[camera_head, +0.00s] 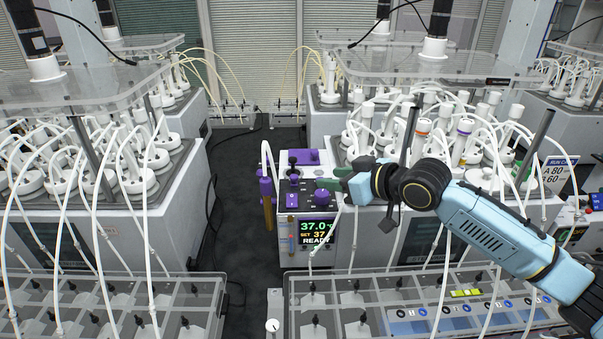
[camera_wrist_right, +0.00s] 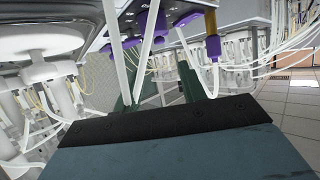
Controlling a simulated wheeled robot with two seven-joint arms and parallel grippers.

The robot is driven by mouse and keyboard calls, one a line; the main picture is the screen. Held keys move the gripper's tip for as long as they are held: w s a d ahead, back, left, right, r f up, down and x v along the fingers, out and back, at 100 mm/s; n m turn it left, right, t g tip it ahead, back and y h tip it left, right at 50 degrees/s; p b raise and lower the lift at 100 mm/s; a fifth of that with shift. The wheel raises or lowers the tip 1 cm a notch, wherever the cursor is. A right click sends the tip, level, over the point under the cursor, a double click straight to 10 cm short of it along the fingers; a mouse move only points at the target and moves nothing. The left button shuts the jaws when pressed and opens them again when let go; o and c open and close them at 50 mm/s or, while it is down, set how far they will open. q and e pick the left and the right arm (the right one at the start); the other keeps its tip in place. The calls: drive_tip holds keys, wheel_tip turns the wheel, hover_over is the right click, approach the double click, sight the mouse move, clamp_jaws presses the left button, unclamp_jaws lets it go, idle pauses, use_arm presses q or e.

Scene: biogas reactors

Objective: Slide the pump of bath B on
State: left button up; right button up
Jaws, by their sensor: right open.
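The bath control unit (camera_head: 286,238) stands at the middle; its display (camera_head: 317,230) reads 37.0, SET 37 and READY. Its top has a purple plate (camera_head: 308,157), black and purple controls (camera_head: 292,176) and a purple knob (camera_head: 322,197). I cannot read a bath letter or tell which control is the pump slide. My right gripper (camera_head: 326,186), with dark green fingers, reaches in from the right over this top, close to the controls. In the right wrist view its fingers (camera_wrist_right: 160,92) are apart, with purple parts (camera_wrist_right: 150,24) beyond them; contact cannot be told. My left gripper is not in view.
Bottle-filled baths stand at left (camera_head: 150,225) and right behind my arm. White tubes hang across the front. Clear-lidded racks (camera_head: 350,280) line the front. A purple-topped tube part (camera_head: 266,188) hangs at the unit's left side. The dark aisle floor (camera_head: 245,190) is free.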

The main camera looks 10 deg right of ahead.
sight(294, 175)
drive_tip(key=x, duration=1)
drive_tip(key=shift+w+a+f+p, duration=0.15)
drive_tip(key=shift+w+p, duration=0.1)
drive_tip(key=shift+p, duration=0.05)
drive_tip(key=shift+c, duration=0.4)
clamp_jaws()
